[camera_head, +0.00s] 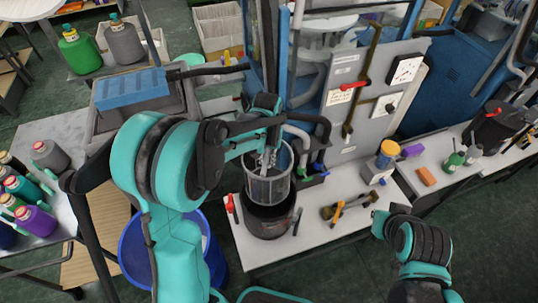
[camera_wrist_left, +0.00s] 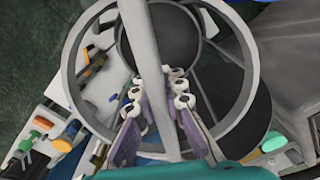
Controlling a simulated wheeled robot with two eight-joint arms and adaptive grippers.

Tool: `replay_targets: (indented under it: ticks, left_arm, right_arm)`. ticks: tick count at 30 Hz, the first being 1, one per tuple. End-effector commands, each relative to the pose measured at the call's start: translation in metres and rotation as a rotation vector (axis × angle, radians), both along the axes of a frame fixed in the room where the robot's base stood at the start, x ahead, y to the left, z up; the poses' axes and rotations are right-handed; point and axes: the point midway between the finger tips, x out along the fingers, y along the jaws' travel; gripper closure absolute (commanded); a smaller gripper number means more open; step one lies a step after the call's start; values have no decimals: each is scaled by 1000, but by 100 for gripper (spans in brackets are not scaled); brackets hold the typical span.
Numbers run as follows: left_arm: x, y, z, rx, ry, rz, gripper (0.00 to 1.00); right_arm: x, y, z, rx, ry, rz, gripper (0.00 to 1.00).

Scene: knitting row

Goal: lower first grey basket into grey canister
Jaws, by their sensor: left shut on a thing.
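The grey basket (camera_head: 268,186) is a mesh cylinder with a bar across its top. In the head view it hangs at the mouth of the dark grey canister (camera_head: 268,222), its lower edge overlapping the canister's rim. I cannot tell how far inside it is. My left gripper (camera_head: 266,158) is shut on the basket's top bar. In the left wrist view the left gripper (camera_wrist_left: 158,92) has its fingers at the bar, and the basket's rim (camera_wrist_left: 250,62) circles them.
The canister stands on a white bench (camera_head: 245,250). Pipes and a grey panel (camera_head: 372,100) with a red lever (camera_head: 363,83) rise behind. Tools (camera_head: 347,208) lie to the right. A blue bin (camera_head: 135,255) stands to the left, with several bottles (camera_head: 35,220) beyond.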

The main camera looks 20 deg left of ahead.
Motion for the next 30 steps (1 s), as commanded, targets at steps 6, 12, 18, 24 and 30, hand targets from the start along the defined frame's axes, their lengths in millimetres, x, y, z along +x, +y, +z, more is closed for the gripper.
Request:
replay_targets:
  ticks: [6,12,18,24,30]
  left_arm:
    - [1,0,-27,0,0,0,100]
    - [1,0,-48,0,0,0,100]
    - [1,0,-69,0,0,0,100]
    - [1,0,-90,0,0,0,100]
    - [1,0,-111,0,0,0,100]
  right_arm:
    - [0,0,-17,0,0,0,100]
    - [0,0,-30,0,0,0,100]
    - [0,0,-44,0,0,0,100]
    - [0,0,-58,0,0,0,100]
    - [1,0,-72,0,0,0,100]
